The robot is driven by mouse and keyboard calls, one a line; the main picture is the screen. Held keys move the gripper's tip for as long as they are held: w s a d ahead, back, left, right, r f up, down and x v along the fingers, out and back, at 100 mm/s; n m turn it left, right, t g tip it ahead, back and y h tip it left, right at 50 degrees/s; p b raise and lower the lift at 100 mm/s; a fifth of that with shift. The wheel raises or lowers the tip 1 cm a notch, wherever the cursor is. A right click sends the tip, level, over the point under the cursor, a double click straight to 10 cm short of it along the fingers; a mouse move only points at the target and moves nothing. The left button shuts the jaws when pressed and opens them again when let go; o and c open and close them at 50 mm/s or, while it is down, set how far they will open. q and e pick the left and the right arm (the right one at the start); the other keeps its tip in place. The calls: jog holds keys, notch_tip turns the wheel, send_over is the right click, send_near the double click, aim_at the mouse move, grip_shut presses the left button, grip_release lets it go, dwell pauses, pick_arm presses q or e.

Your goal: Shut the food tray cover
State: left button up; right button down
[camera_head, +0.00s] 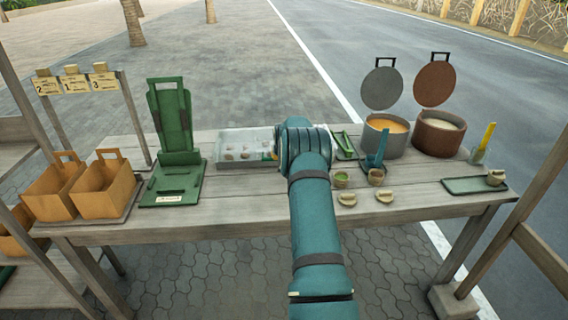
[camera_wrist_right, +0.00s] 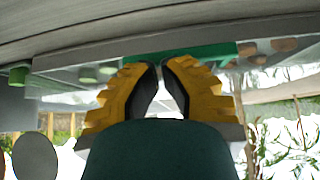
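The food tray (camera_head: 225,161) is a shallow pale grey tray in the middle of the table, with several small round foods inside. Its right part is hidden behind my right arm, and in the head view I cannot make out how its cover stands. My right gripper is hidden there by its own arm. In the right wrist view its yellow fingers (camera_wrist_right: 161,68) have their dark tips almost together, with nothing seen held between them. A green strip (camera_wrist_right: 200,52) lies just beyond the tips, and a see-through panel (camera_wrist_right: 75,78) with foods shows beside it. My left gripper is out of view.
A green folding press (camera_head: 180,158) and brown paper bags (camera_head: 100,187) stand to the left. Two pots with raised lids (camera_head: 385,140) (camera_head: 437,137) stand at the back right. Small cups (camera_head: 341,179) and a green tray (camera_head: 465,186) are to the right.

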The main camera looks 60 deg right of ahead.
notch_tip(320, 180, up, 4)
jog(key=p, duration=0.1)
jog(key=s+a+f, duration=0.1)
jog(key=s+a, duration=0.1)
jog(key=s+a+f, duration=0.1)
jog(key=s+a, duration=0.1)
jog(key=a, duration=0.1)
jog(key=s+a+f, duration=0.2)
jog(key=shift+a+f+p, duration=0.1)
jog(key=shift+a+p, duration=0.05)
jog(key=shift+p, duration=0.15)
